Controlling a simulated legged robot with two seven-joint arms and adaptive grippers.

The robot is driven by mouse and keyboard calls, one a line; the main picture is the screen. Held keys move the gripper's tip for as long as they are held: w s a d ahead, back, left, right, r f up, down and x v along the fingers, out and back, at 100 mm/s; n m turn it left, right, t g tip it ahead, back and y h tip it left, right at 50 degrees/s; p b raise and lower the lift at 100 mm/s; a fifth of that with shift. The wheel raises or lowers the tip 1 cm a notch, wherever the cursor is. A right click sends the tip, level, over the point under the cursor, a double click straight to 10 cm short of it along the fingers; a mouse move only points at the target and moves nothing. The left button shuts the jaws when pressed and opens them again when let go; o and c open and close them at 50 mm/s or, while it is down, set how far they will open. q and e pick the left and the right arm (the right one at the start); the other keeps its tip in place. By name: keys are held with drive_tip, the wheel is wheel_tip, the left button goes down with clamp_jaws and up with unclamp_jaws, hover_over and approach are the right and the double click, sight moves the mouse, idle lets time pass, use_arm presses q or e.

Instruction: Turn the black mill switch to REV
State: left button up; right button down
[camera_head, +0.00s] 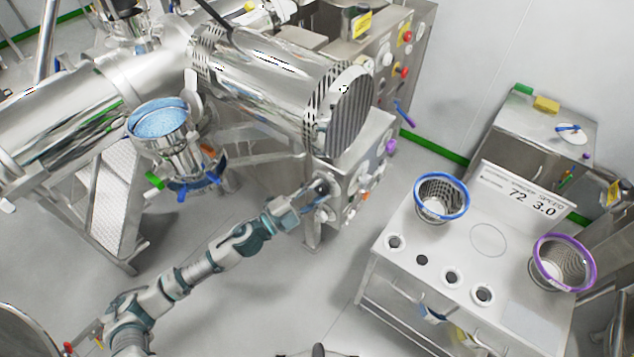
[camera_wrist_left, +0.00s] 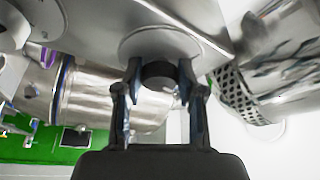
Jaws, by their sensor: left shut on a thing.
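The black mill switch (camera_wrist_left: 159,74) is a short dark knob on a round pale plate (camera_wrist_left: 160,45) on the steel machine, seen in the left wrist view. My left gripper (camera_wrist_left: 158,84) has a finger on each side of the knob and is shut on it. In the head view my left gripper (camera_head: 318,192) reaches the lower front of the steel control box (camera_head: 356,165), and it hides most of the switch there. The switch's markings cannot be read in either view. My right gripper does not show.
A white table (camera_head: 400,284) at the right carries a blue-rimmed basket (camera_head: 441,198) and a purple-rimmed basket (camera_head: 563,263). A large motor housing (camera_head: 290,85) hangs above the control box. A blue funnel (camera_head: 159,118) stands left of it. Open floor (camera_head: 230,310) lies below my left arm.

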use_arm(q)
drive_tip(key=m, duration=0.1)
drive_tip(key=m+g+p, duration=0.1)
drive_tip(key=m, duration=0.1)
drive_tip(key=shift+a+r+y, duration=0.1)
drive_tip(key=shift+r+y, duration=0.1)
drive_tip(key=shift+y, duration=0.1)
drive_tip(key=shift+f+m+g+y, duration=0.1)
drive_tip(key=shift+m+g+y, duration=0.25)
drive_tip(key=shift+m, duration=1.05)
drive_tip(key=shift+f+m, duration=0.15)
drive_tip(key=shift+m, duration=0.15)
drive_tip(key=o, duration=1.1)
drive_tip(key=shift+o, duration=0.2)
drive_tip(key=v, duration=1.2)
